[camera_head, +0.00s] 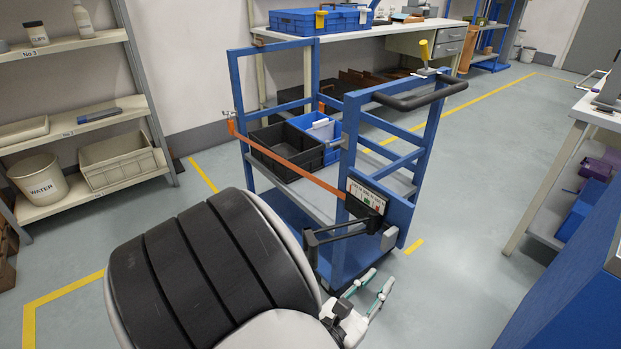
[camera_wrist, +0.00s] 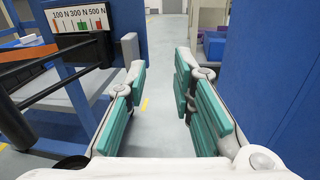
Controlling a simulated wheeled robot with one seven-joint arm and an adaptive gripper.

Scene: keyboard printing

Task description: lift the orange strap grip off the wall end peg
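An orange strap (camera_head: 290,160) is stretched across the open side of a blue cart (camera_head: 333,120). Its far left end, with an orange piece (camera_head: 232,127), sits at a small metal fitting on the left post; the peg and grip are too small to tell apart. Its right end meets the right post beside a gauge plate (camera_head: 367,195). A short piece of the strap (camera_wrist: 30,41) shows at the left of the wrist view. My gripper (camera_head: 369,288) is open and empty, low beside the cart's near right corner, well away from the strap's left end. Its teal fingers (camera_wrist: 158,85) are apart.
Dark bars (camera_head: 335,235) stick out from the cart near my gripper. A black crate (camera_head: 286,150) and a blue crate (camera_head: 318,130) stand on the cart. A shelf (camera_head: 90,130) is at left, a blue panel (camera_head: 570,290) at right. Floor between is clear.

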